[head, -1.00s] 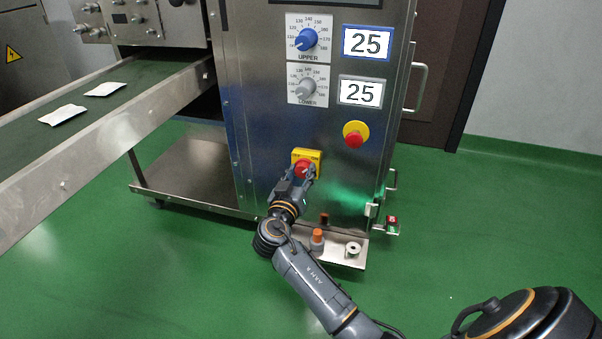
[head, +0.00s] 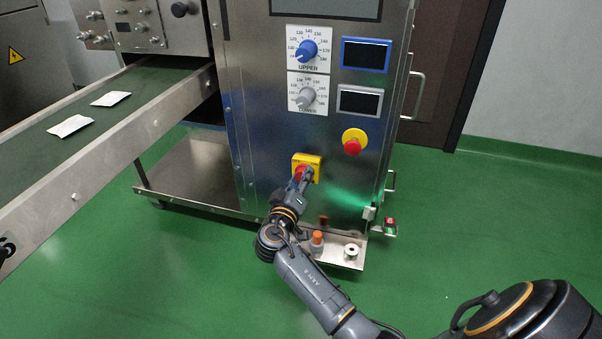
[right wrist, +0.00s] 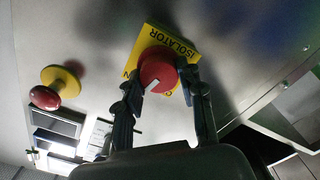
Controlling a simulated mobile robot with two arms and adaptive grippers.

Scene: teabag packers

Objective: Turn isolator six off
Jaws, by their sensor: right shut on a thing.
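The isolator is a yellow plate (head: 314,163) with a red rotary knob (head: 299,171), low on the steel cabinet front. The right wrist view shows the red knob (right wrist: 158,67) close up, on the yellow plate marked ISOLATOR (right wrist: 172,40). A white pointer mark shows on the knob's near edge. My right gripper (head: 304,176) is shut on the knob, with one finger on each side of it in the right wrist view (right wrist: 157,90). The fingers hide part of the plate's position lettering. My left gripper is not in view.
The upper display (head: 366,55) and lower display (head: 359,101) are dark. A red emergency button on a yellow base (head: 353,142) sits up and right of the isolator. A conveyor (head: 150,118) with two white packets runs at left. A small ledge (head: 347,260) holds small items below.

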